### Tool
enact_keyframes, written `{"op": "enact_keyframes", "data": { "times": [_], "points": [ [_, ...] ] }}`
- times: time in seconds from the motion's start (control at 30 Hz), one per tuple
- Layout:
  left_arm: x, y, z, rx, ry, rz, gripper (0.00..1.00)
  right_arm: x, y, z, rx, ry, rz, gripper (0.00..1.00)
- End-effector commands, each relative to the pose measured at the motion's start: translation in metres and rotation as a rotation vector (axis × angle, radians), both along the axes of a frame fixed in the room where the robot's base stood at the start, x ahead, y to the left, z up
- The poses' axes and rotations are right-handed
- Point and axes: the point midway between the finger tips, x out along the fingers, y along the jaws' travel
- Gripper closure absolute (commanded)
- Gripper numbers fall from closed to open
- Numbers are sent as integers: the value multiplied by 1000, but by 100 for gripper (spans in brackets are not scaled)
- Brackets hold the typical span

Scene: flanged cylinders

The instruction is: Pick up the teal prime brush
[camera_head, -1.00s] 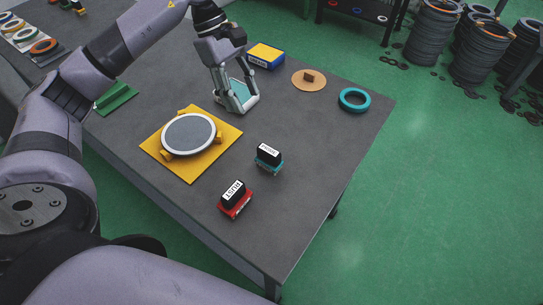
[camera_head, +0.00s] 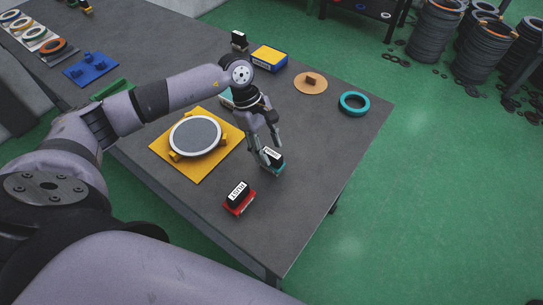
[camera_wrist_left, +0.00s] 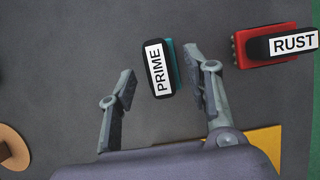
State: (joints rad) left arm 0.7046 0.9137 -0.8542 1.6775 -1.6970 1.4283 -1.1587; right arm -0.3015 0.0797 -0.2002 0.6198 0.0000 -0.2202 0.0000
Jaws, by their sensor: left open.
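The teal prime brush (camera_head: 273,160) stands on the grey table, with a black top, a white PRIME label and a teal base. It also shows in the left wrist view (camera_wrist_left: 160,68), between the finger lines and closer to the right finger. My left gripper (camera_head: 266,157) is open above and beside the brush, and its fingers partly cover it in the head view. In the left wrist view my open left gripper (camera_wrist_left: 163,80) has a finger on each side. I cannot tell whether a finger touches the brush. My right gripper is not in view.
A red RUST brush (camera_head: 239,198) stands nearby, also at the wrist view's right (camera_wrist_left: 275,45). A yellow plate (camera_head: 167,153) bears a grey disc with a white rim (camera_head: 195,136). A teal ring (camera_head: 354,103), wooden disc (camera_head: 310,84) and blue-yellow box (camera_head: 269,58) lie farther back.

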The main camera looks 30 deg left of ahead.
Motion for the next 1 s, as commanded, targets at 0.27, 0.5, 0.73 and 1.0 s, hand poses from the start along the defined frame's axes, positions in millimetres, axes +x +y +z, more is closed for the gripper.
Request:
{"op": "enact_keyframes", "data": {
  "times": [0.27,0.5,0.73,1.0],
  "points": [
    [-1,-11,-23,0,0,0,54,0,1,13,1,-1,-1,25],
    [-1,-11,-24,0,0,0,57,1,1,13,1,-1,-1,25],
    [-1,-10,-24,0,0,0,73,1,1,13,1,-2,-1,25],
    [-1,-10,-23,0,-1,0,91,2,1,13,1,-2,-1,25]
  ]
}}
